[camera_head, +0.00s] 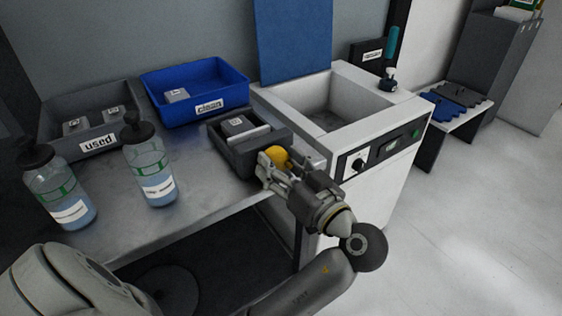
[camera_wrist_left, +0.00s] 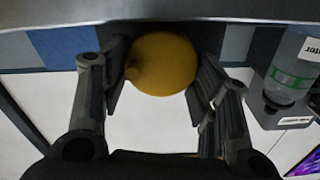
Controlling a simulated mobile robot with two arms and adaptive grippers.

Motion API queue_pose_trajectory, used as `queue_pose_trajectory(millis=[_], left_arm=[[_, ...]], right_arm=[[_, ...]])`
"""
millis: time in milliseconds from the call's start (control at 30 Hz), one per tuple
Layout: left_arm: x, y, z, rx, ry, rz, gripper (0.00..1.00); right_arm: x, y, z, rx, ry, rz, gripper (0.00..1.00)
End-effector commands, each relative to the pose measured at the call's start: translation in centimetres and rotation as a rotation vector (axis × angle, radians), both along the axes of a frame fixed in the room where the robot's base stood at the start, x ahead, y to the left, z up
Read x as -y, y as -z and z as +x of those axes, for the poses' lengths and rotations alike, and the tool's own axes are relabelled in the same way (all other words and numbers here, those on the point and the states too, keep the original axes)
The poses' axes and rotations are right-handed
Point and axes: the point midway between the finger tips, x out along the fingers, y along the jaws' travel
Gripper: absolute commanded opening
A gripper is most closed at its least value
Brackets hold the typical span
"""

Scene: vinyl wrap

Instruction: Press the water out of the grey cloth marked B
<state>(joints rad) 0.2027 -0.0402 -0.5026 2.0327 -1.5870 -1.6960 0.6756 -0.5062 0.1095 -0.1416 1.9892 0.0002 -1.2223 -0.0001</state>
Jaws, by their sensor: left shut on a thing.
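My left gripper (camera_head: 272,166) is shut on a yellow ball-shaped knob (camera_head: 279,157) at the front right of a small dark grey box (camera_head: 235,160). In the left wrist view, the knob (camera_wrist_left: 162,64) sits between the two fingers (camera_wrist_left: 160,88). A grey cloth block (camera_head: 238,125) with a small white label lies in that box, beside a white plate (camera_head: 250,137). Its letter is too small to read. Other grey cloth blocks lie in the used bin (camera_head: 87,147) and the blue clean bin (camera_head: 195,115); I cannot tell their letters surely. My right gripper is out of view.
Two bottles of blue liquid stand on the metal table, one at the left (camera_head: 62,195) and one nearer the middle (camera_head: 150,175). A white sink unit (camera_head: 380,175) stands to the right of the box. A low bench (camera_head: 462,110) is farther right. The floor there is clear.

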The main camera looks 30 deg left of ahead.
Motion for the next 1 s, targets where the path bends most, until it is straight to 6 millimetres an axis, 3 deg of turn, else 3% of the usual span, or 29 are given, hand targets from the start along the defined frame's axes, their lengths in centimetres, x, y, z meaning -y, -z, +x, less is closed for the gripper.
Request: queue_pose_trajectory(millis=[267, 300, 433, 1000], left_arm=[[0.01, -0.07, 0.02, -0.003, 0.001, 0.004, 0.32], [0.01, -0.07, 0.02, -0.002, 0.001, 0.004, 0.60], [0.01, -0.06, 0.02, -0.002, 0.001, 0.004, 0.76], [0.00, -0.01, 0.01, 0.001, 0.000, 0.002, 0.76]], right_arm=[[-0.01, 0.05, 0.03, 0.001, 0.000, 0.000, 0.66], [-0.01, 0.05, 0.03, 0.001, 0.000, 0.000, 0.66], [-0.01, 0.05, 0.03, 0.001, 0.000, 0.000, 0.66], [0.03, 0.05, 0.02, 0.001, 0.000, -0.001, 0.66]])
